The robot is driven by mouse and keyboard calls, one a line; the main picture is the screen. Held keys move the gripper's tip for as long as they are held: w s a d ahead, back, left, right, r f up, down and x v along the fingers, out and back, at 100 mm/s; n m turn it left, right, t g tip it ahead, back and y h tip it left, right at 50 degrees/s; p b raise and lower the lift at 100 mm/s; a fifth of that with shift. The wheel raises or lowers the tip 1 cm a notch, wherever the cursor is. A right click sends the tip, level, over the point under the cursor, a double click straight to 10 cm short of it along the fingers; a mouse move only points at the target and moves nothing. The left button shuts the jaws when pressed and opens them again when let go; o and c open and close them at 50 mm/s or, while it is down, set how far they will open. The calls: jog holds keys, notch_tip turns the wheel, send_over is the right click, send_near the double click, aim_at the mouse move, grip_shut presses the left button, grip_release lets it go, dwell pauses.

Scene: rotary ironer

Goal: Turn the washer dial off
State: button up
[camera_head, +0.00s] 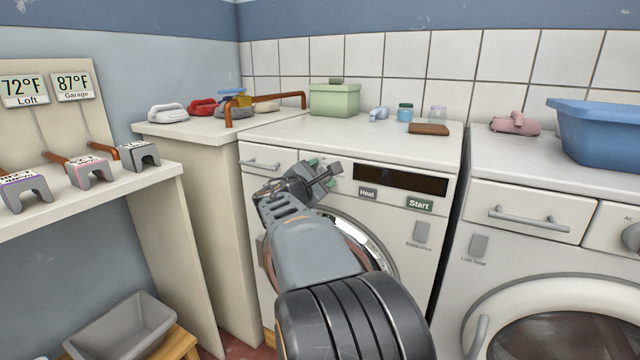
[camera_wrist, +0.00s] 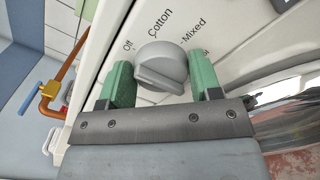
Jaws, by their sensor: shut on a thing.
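The washer dial (camera_wrist: 162,66) is a grey round knob with a raised grip bar, on the white front panel of the washer (camera_head: 405,160). In the wrist view the labels Off, Cotton and Mixed arc around it, with another label partly hidden by a finger. I cannot tell for certain which label the dial points at. My gripper (camera_head: 323,173) is at the panel, left of the dark display (camera_head: 400,179), with its green fingers on either side of the dial, shut on it. In the head view my gripper hides the dial.
Heat (camera_head: 367,193) and Start (camera_head: 419,204) buttons sit below the display. A drawer handle (camera_head: 260,164) is left of my gripper, and the round door (camera_head: 372,240) is below. A green box (camera_head: 335,100) stands on top. A second machine (camera_head: 530,225) stands to the right.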

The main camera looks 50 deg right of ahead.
dwell(0.4)
jog(key=o, duration=0.9)
jog(key=shift+c, duration=0.2)
jog(key=shift+a, duration=0.1)
jog(key=p+v, duration=0.2)
jog(key=v, duration=1.1)
jog(key=shift+a, duration=0.3)
jog(key=shift+f, duration=0.1)
